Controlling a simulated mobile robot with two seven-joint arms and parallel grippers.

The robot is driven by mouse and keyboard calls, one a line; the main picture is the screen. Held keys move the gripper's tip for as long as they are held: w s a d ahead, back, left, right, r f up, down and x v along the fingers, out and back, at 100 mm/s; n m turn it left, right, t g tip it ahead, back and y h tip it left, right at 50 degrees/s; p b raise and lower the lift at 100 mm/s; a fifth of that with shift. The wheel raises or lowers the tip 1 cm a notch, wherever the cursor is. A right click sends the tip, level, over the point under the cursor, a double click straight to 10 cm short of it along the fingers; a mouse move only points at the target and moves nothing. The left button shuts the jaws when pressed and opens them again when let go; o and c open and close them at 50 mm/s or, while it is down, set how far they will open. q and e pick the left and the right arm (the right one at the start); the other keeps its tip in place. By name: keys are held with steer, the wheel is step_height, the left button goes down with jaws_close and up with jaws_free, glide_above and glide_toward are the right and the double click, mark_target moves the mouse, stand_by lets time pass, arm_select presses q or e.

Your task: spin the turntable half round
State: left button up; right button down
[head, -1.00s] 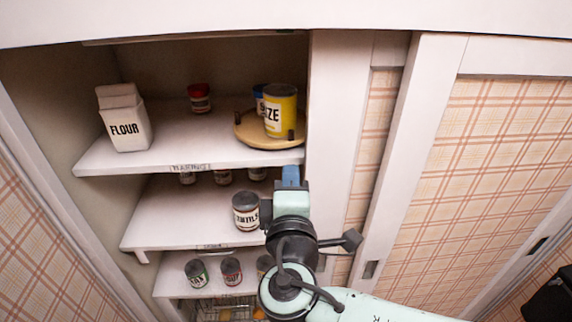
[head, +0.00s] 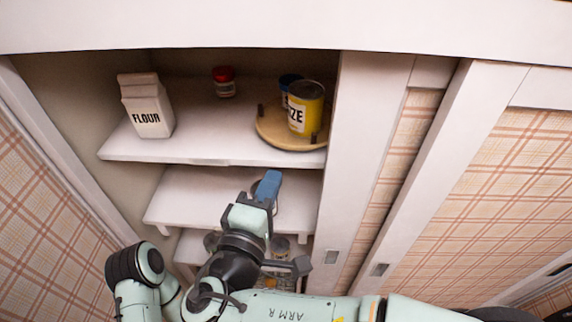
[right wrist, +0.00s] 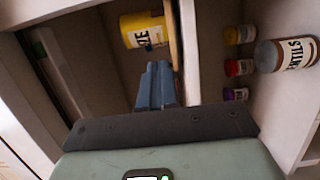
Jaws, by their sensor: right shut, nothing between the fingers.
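The turntable (head: 278,138) is a round, light wooden disc with short dark pegs at its rim. It sits at the right end of the cupboard's top shelf. My right gripper (head: 268,185) is shut and empty, in front of and below the top shelf's edge, apart from the turntable in the head view. In the right wrist view its blue fingers (right wrist: 157,80) point towards the yellow can (right wrist: 142,30). My left gripper is not in view.
A flour bag (head: 146,105) and a red-lidded jar (head: 224,82) stand left of the turntable on the top shelf (head: 200,148). A white door frame (head: 365,150) borders the turntable's right side.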

steer(key=p+x, duration=0.1)
steer(key=x, duration=0.6)
steer(key=shift+w+d+p, duration=0.15)
steer(key=shift+w+p, duration=0.2)
steer(key=w+d, duration=0.2)
steer(key=shift+d+p, duration=0.35)
steer(key=shift+d, duration=0.05)
steer(key=shift+w+d, duration=0.2)
steer(key=shift+d, duration=0.15)
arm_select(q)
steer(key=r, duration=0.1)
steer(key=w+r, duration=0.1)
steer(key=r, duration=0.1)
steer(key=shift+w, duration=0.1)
